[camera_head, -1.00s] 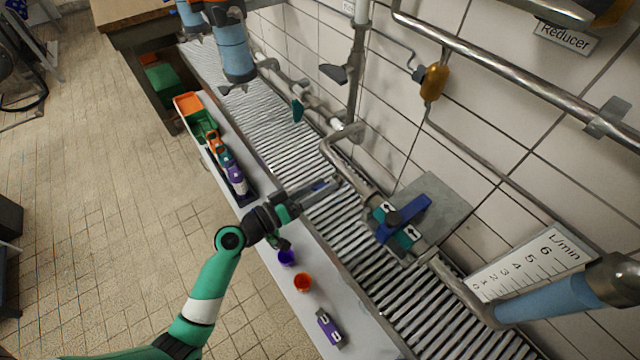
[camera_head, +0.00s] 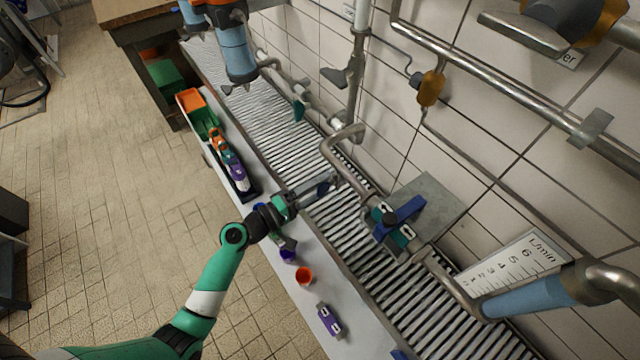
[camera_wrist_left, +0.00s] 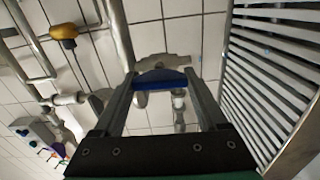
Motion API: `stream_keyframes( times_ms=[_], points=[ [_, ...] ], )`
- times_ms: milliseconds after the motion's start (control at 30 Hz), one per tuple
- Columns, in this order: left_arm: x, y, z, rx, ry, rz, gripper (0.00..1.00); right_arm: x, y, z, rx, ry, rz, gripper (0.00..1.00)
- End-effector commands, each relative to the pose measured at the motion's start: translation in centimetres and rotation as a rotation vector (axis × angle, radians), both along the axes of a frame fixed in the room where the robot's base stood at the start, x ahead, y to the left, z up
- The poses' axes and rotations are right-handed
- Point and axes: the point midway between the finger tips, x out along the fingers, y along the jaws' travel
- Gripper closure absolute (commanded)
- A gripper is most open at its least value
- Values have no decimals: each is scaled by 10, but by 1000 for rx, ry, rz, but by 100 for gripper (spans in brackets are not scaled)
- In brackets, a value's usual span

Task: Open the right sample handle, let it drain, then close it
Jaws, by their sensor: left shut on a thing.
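My left gripper (camera_head: 318,186) reaches in from the left over the grey ledge to the pipework above the slatted grate. It is shut on a small blue sample handle (camera_wrist_left: 168,80), which lies between the fingertips in the left wrist view, in front of a grey pipe fitting. In the head view the fingers mostly hide this handle. I cannot tell how far it is turned, and no flow shows. A teal handle (camera_head: 298,110) hangs on the pipe farther back.
A tray (camera_head: 256,192) of bottles lies behind. To the right are a blue-levered valve (camera_head: 403,212) and a flow scale (camera_head: 515,262).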

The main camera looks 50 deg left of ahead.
Motion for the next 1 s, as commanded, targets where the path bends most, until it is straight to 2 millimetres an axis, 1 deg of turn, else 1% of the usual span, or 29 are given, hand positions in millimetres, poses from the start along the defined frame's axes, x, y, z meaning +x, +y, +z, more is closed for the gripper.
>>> stream_keyframes(
  times_ms=[300, 667, 700, 767, 800, 833, 1000],
  points=[
    [0, 0, 0, -73, 8, 0, 81, 0, 0, 3, 0, 0, 0, 0],
    [0, 0, 0, -78, 8, 0, 80, 0, 0, 3, 0, 0, 0, 0],
    [0, 0, 0, -78, 8, -1, 21, 0, 0, 3, 0, 0, 0, 0],
    [0, 0, 0, -77, 8, -1, 10, 0, 0, 3, 0, 0, 0, 0],
    [0, 0, 0, -77, 8, -1, 3, 0, 0, 3, 0, 0, 0, 0],
    [0, 0, 0, -76, 8, -1, 0, 0, 0, 3, 0, 0, 0, 0],
    [0, 0, 0, -75, 8, 0, 0, 0, 0, 3, 0, 0, 0, 0]
  ],
)
